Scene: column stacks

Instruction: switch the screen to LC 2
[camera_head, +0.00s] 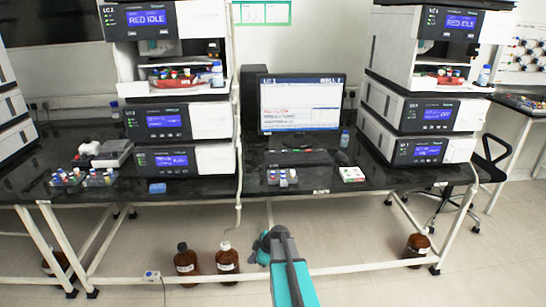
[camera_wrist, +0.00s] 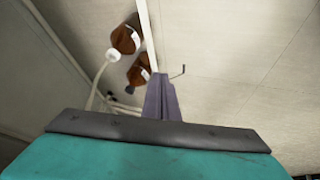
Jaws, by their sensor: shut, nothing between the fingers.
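The screen (camera_head: 302,108) stands on the black bench between two instrument stacks. It is lit, with a white window under a blue header; the small header text looks like LC 1 at left and WELL 1 at right. A dark keyboard (camera_head: 298,157) lies in front of it, and a small dark thing, perhaps a mouse, lies at its right. My gripper (camera_wrist: 160,78) is shut and empty, pointing down towards the floor. In the head view my teal arm is below the bench's front edge, well apart from screen and keyboard; the fingertips are not clear there.
The left stack (camera_head: 165,125) and right stack (camera_head: 420,115) have lit displays; their top units read RED IDLE. A vial rack (camera_head: 283,178) and a white-green box (camera_head: 352,174) sit near the bench's front edge. Brown bottles (camera_head: 227,258) stand on the floor below.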

